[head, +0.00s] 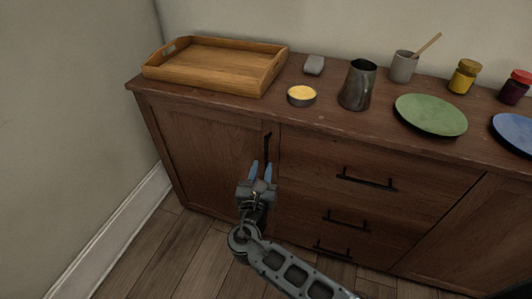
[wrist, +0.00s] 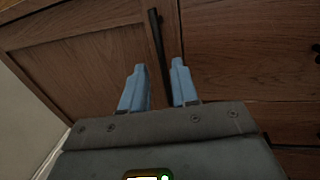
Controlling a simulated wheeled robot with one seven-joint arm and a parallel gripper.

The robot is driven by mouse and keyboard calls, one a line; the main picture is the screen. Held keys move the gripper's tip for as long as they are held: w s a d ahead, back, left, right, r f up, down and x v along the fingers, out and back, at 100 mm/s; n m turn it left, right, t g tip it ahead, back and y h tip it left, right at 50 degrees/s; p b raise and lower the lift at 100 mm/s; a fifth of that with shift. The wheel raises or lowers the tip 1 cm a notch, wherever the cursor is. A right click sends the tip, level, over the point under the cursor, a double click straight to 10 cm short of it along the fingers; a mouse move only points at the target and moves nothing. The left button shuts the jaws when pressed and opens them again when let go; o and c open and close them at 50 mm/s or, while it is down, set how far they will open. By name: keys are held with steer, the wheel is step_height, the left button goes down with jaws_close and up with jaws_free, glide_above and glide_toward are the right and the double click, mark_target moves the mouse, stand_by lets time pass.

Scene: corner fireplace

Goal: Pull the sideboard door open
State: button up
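The wooden sideboard (head: 300,139) stands against the wall. Its left door (head: 205,138) looks closed and also shows in the wrist view (wrist: 85,65). The door's dark vertical bar handle (head: 267,143) is near the door's right edge. My gripper (head: 261,168) is in front of the handle's lower part, with its two blue fingers apart. In the wrist view the handle (wrist: 159,45) runs down between the fingertips (wrist: 157,68), one finger on each side. I see a gap beside the fingers, so the gripper is open. The handle's lower end is hidden behind my gripper.
Drawers with dark handles (head: 367,180) are right of the door. On top are a wooden tray (head: 215,68), a yellow candle tin (head: 301,95), a metal jug (head: 357,88) and a green plate (head: 431,114). Bare floor (head: 165,250) lies in front; a wall (head: 75,110) is at left.

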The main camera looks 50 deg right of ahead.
mark_target(266, 153)
steer(key=x, duration=0.7)
steer(key=shift+w+d, duration=0.2)
steer(key=shift+d, duration=0.1)
jaws_close()
